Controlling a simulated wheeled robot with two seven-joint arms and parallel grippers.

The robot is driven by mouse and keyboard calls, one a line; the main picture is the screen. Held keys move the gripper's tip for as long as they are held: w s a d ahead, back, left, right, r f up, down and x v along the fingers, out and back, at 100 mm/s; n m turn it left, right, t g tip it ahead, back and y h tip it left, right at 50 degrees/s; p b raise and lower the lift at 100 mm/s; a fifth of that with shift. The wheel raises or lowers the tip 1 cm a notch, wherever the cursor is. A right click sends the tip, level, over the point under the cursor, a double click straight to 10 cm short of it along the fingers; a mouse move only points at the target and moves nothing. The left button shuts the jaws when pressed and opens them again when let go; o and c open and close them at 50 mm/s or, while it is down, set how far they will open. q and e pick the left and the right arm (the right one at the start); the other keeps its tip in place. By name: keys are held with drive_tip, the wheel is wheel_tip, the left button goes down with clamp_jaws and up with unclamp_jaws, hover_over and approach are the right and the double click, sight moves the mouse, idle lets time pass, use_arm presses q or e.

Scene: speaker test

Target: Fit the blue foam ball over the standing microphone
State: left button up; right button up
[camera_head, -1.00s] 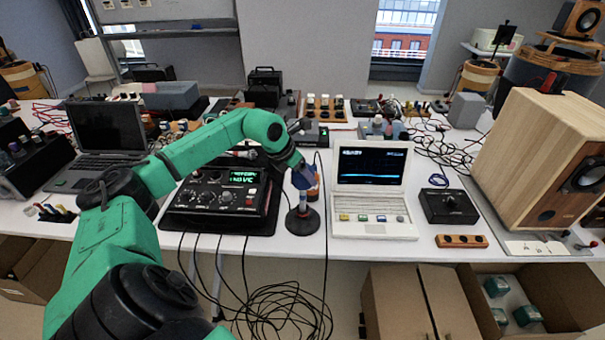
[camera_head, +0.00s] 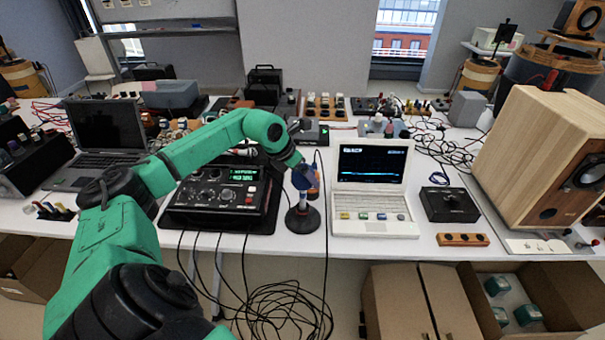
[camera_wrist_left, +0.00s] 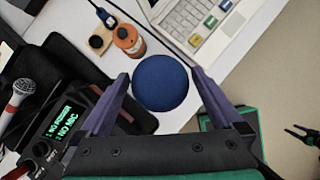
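In the head view, the ball is a small blue patch at the fingers, over the stand. The ball hides whatever is under it in the wrist view, so I cannot see the microphone's head. A dark two-pronged shape (camera_wrist_left: 302,134) may be my right gripper; its opening is unclear.
A black mixer (camera_head: 222,195) with a green display stands left of the stand. The white laptop (camera_head: 372,195) is to the right. An orange bottle (camera_wrist_left: 128,40) stands close to the ball. Another microphone (camera_wrist_left: 20,92) with a silver head is by the mixer. Cables hang off the front edge.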

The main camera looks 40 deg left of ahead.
use_arm(q)
drive_tip(key=b+v, duration=0.6)
drive_tip(key=v, duration=0.8)
drive_tip(key=shift+s+r, duration=0.15)
drive_tip(key=shift+r, duration=0.1)
